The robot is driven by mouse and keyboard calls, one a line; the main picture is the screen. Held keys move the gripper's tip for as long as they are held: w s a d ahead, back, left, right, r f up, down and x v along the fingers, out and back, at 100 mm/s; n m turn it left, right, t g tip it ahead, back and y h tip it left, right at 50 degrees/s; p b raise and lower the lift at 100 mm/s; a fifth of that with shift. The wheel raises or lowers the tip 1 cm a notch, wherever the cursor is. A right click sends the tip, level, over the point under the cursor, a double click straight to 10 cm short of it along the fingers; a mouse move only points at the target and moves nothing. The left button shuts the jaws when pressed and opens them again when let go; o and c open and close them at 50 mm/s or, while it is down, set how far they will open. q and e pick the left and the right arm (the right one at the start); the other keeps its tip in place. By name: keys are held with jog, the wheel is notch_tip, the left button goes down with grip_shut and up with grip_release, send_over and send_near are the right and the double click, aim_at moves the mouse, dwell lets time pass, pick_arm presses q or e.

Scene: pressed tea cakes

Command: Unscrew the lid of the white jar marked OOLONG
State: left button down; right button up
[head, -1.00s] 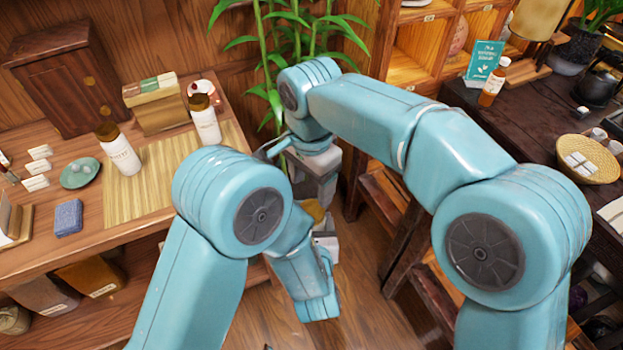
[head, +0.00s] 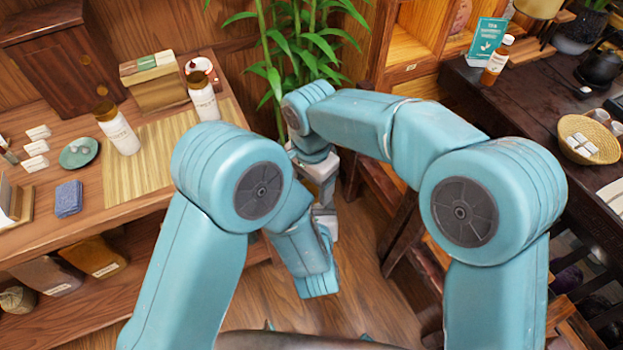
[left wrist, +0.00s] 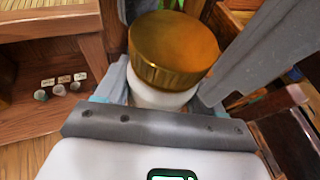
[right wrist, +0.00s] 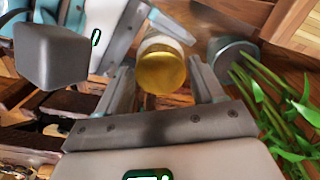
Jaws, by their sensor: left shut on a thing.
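A white jar with a ribbed gold lid (left wrist: 173,50) is held between the fingers of my left gripper (left wrist: 160,92). Its label is not visible, so I cannot read OOLONG on it. In the right wrist view the lid (right wrist: 162,72) lies between the spread fingers of my right gripper (right wrist: 163,88), with a gap visible on its left; contact on its right is unclear. In the head view the right gripper (head: 325,192) is just above the left gripper (head: 327,227), and the held jar is hidden by the arms.
A plant (head: 285,55) is behind my grippers. A dark table (head: 510,115) with a basket (head: 565,130) is at right. Open floor lies below.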

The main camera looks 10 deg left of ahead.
jog(key=c, duration=0.8)
jog(key=n, duration=0.4)
jog(key=shift+n, duration=0.4)
jog(key=shift+c, duration=0.2)
jog(key=n, duration=1.3)
jog(key=shift+r, duration=0.1)
jog(key=n, duration=0.5)
jog(key=shift+w, duration=0.1)
jog(key=n, duration=0.2)
jog(key=shift+n, duration=0.4)
jog(key=n, duration=1.5)
jog(key=shift+n, duration=0.3)
jog(key=n, duration=0.6)
